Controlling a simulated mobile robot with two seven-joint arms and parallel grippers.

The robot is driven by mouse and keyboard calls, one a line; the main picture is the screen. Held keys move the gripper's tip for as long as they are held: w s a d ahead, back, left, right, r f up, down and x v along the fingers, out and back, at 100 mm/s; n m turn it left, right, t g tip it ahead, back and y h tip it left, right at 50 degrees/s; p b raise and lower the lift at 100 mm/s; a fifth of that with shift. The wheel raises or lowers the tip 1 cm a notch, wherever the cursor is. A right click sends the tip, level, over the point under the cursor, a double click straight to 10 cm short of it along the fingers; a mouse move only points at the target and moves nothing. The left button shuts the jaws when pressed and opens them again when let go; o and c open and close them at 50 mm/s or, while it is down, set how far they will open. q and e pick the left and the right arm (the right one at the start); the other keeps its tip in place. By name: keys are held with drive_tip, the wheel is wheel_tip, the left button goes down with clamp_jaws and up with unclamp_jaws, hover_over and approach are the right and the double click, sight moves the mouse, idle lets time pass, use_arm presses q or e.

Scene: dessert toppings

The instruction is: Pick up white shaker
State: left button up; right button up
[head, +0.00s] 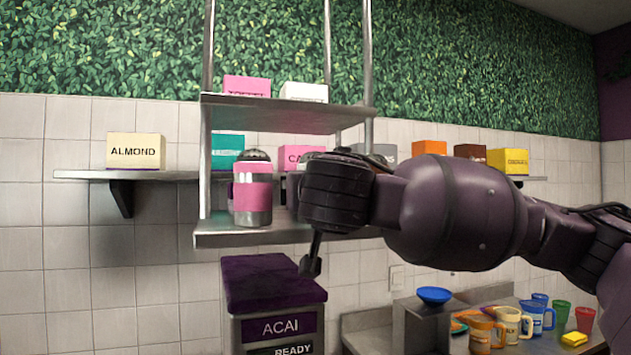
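I see no white shaker in the head view. A pink and grey shaker (252,192) with a dark domed lid stands upright on the lower level of the metal shelf (225,238). My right arm reaches in from the right and covers the part of the shelf just right of this shaker. One dark finger of my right gripper (312,262) shows below the wrist, in front of the shelf's lower edge. The rest of the gripper is hidden by my wrist, so its opening cannot be seen. My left gripper is out of view.
Topping boxes, including an almond box (136,151), line the wall shelf (75,174). A purple-topped acai bin (270,285) stands below. A counter at lower right holds a blue bowl (434,295), several mugs and cups, and a yellow block (574,339).

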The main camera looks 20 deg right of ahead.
drive_tip(key=shift+w, duration=0.35)
drive_tip(key=c, duration=1.1)
drive_tip(key=shift+o, duration=0.2)
